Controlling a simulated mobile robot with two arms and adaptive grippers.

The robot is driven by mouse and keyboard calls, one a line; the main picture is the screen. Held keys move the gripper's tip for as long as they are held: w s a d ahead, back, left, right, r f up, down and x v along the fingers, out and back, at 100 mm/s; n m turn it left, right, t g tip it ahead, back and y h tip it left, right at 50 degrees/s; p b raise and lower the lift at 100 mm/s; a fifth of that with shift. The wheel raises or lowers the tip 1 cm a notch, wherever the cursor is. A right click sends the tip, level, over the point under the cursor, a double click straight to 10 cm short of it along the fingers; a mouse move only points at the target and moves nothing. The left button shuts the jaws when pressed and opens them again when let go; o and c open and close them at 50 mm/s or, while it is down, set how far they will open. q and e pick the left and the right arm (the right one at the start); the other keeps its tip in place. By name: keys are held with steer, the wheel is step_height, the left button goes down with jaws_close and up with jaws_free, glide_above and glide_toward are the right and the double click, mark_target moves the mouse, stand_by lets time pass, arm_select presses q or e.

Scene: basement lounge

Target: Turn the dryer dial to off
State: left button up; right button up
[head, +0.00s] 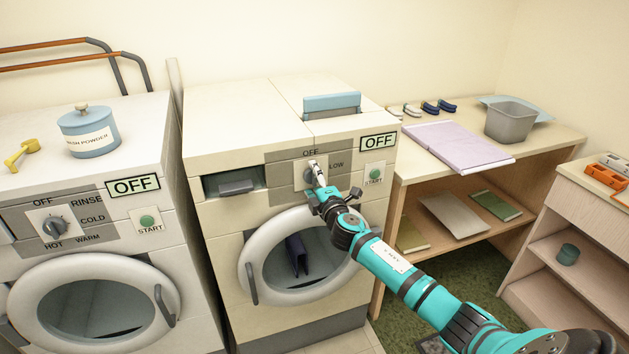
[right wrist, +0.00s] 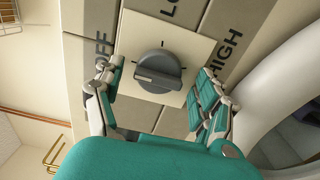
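The dryer (head: 225,307) stands in the middle of the head view. Its dial (head: 310,176) is partly hidden there by my right gripper (head: 318,181). In the right wrist view the grey dial (right wrist: 158,71) sits on a cream plate, with OFF to its left, LOW above and HIGH to its right. The dial's ridge lies nearly level, its pale-marked end toward the OFF side. My right gripper (right wrist: 160,80) is open, one finger on each side of the dial, with visible gaps. The dryer's display (head: 378,142) reads OFF. My left gripper is not in view.
A washer (head: 185,262) with its own dial (head: 56,227) stands to the left, carrying a blue powder canister (head: 90,138) and a yellow scoop (head: 20,153). The dryer's round door (head: 258,290) is below the dial. A wooden shelf table (head: 545,135) stands to the right.

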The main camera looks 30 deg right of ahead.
steer(key=v, duration=1.2)
stand_by(0.4)
steer(key=s+d+f+m+g, duration=0.1)
steer(key=s+f+m+g, duration=0.15)
steer(key=f, duration=0.85)
steer(key=s+f+m+g, duration=0.1)
steer(key=s+f+g, duration=0.15)
steer(key=f, duration=0.85)
steer(key=s+a+f+m+g+y, duration=0.1)
steer(key=s+f+m+g, duration=0.1)
steer(key=s+f, duration=0.45)
steer(key=s+a+f+m+g, duration=0.1)
steer(key=s+a+f+g, duration=0.15)
steer(key=f, duration=0.75)
steer(key=s+a+f+m+g+y, duration=0.1)
steer(key=s+a+f, duration=0.3)
steer(key=s, duration=0.8)
steer(key=s+a+f+m+g+y, duration=0.1)
steer(key=s+a+f+m+g, duration=0.2)
steer(key=s+f, duration=0.6)
steer(key=s+a+f+m+g+y, duration=0.1)
steer(key=s+a+f, duration=0.6)
steer(key=s, duration=0.8)
steer(key=shift+m+g, duration=0.85)
steer(key=shift+g, duration=0.2)
